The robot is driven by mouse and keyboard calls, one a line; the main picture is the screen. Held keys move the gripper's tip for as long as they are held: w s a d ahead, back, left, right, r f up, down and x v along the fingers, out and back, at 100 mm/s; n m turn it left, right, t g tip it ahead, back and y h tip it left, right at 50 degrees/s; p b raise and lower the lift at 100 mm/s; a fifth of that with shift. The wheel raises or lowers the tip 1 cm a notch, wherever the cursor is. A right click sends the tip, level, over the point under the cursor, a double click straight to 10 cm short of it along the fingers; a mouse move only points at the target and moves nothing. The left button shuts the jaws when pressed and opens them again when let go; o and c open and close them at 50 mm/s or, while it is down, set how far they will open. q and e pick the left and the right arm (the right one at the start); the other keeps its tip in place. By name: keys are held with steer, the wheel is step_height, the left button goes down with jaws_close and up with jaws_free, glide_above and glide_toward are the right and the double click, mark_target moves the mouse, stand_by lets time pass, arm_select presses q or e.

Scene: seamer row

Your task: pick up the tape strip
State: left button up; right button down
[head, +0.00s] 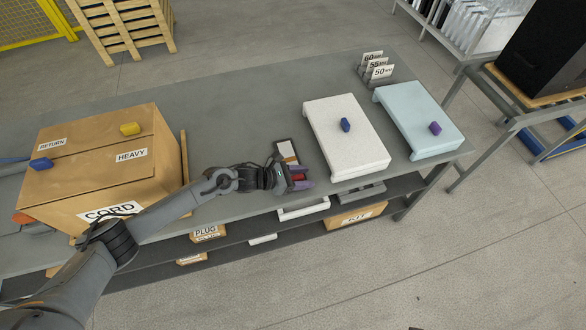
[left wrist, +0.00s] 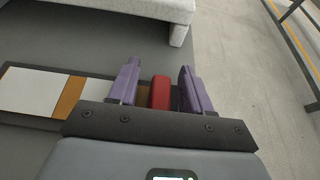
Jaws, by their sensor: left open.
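A flat dark strip with white panels and a brown band, which looks like the tape strip (head: 287,152), lies on the grey table near its front edge. It also shows at the left in the left wrist view (left wrist: 30,92). A red block (left wrist: 160,92) is in line with its near end; whether they are joined is hidden by my gripper. My left gripper (head: 299,177) is open, with its purple fingers on either side of the red block. In the left wrist view, gaps show between the block and the fingers (left wrist: 160,88). My right gripper is out of view.
A white raised board (head: 345,155) with a blue block stands right of my left gripper, with a pale blue board (head: 410,110) beyond. A cardboard box (head: 90,175) stands at left. Number cards (head: 376,70) stand behind. The table's middle back is clear.

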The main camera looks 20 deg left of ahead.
arm_select(q)
steer(key=shift+c, duration=0.5)
jaws_close()
steer(key=shift+r, duration=0.1)
